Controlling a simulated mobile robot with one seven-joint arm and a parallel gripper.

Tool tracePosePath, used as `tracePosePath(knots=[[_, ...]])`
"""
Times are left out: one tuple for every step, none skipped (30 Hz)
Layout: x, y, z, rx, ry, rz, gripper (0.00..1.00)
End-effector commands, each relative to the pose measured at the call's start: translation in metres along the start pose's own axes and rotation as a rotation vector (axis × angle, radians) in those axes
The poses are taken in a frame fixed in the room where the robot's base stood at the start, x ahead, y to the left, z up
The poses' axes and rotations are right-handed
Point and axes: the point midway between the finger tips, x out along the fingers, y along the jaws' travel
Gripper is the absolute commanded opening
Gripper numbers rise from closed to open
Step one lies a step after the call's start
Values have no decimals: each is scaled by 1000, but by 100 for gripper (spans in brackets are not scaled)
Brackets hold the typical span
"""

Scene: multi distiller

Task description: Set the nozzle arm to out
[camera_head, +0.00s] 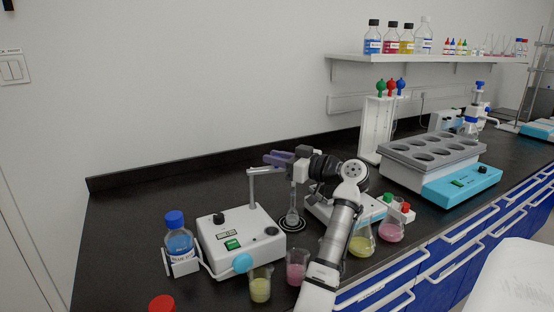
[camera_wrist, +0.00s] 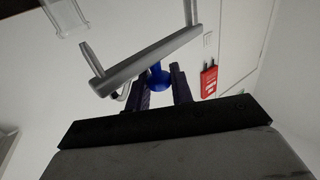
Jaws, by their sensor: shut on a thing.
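The nozzle arm (camera_head: 262,171) is a grey bar on an upright post rising from a white box-shaped unit (camera_head: 217,236) with a green switch and a light-blue knob. A clear vessel (camera_head: 293,215) stands on a dark ringed plate by the unit. My gripper (camera_head: 272,158), with purple fingers, is at the bar from the right. The exact contact is partly hidden.
A blue-capped bottle (camera_head: 178,240) sits in a holder left of the unit. Beakers with yellow (camera_head: 260,289) and pink (camera_head: 296,272) liquid stand in front. Flasks (camera_head: 361,244) stand right of my arm. A grey block with wells (camera_head: 435,150) is farther right.

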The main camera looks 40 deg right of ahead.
Motion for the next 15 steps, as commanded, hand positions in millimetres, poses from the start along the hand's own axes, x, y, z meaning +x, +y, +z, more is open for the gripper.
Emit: tracePosePath(knots=[[1, 0, 0, 0, -1, 0, 0], [1, 0, 0, 0, -1, 0, 0], [1, 0, 0, 0, -1, 0, 0], [1, 0, 0, 0, -1, 0, 0], [1, 0, 0, 0, -1, 0, 0], [1, 0, 0, 0, -1, 1, 0], [1, 0, 0, 0, -1, 1, 0], [1, 0, 0, 0, -1, 1, 0], [1, 0, 0, 0, -1, 1, 25], [1, 0, 0, 0, -1, 1, 29], [1, 0, 0, 0, -1, 1, 33], [1, 0, 0, 0, -1, 1, 38], [1, 0, 0, 0, -1, 1, 42], [1, 0, 0, 0, -1, 1, 43], [1, 0, 0, 0, -1, 1, 43]])
